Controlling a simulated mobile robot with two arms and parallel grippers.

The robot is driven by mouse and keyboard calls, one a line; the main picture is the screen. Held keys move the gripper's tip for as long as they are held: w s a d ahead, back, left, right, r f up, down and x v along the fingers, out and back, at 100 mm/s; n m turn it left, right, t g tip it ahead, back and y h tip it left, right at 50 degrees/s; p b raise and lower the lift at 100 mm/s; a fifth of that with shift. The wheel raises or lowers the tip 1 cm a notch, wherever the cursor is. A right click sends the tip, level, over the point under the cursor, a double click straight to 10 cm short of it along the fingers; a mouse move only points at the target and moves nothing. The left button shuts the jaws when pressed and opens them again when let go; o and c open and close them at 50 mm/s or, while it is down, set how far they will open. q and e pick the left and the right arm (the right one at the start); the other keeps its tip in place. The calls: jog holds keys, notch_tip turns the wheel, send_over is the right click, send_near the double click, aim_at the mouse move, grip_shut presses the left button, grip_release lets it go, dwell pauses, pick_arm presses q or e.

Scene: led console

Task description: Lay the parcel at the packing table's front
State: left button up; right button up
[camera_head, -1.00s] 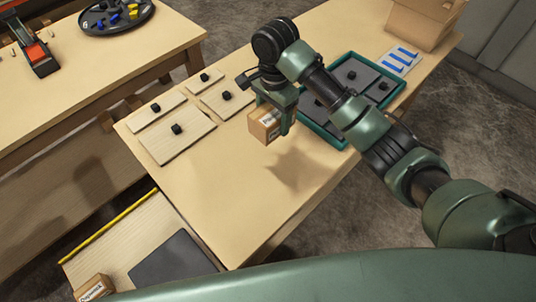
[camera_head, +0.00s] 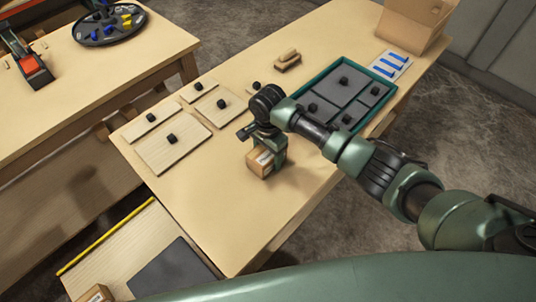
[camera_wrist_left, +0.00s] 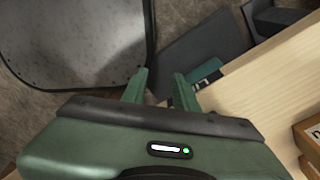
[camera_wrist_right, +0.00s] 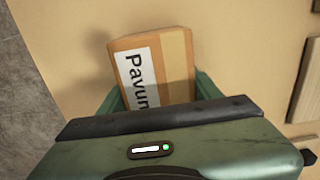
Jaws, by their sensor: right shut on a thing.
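The parcel (camera_head: 262,164) is a small brown cardboard box with a white label. My right gripper (camera_head: 268,148) is shut on it over the bare near part of the light wooden table (camera_head: 210,222). It is at or just above the tabletop; I cannot tell whether it touches. In the right wrist view the parcel (camera_wrist_right: 155,65) lies between the fingers, with its printed label facing the camera. My left gripper (camera_wrist_left: 160,88) is open and empty in the left wrist view, and outside the head view.
Lidded wooden panels (camera_head: 174,146) with black knobs lie left of the parcel. A teal-rimmed tray (camera_head: 345,92), a blue-striped card (camera_head: 393,64) and an open carton (camera_head: 412,25) are farther right. Another box (camera_head: 97,293) sits on a lower surface at bottom left. Bare tabletop surrounds the parcel.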

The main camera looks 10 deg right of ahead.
jog(key=o, duration=1.8)
jog(key=shift+f, duration=0.1)
notch_tip(320, 180, up, 12)
jog(key=shift+r+b, duration=0.15)
jog(key=shift+b, duration=0.3)
jog(key=shift+s, duration=0.1)
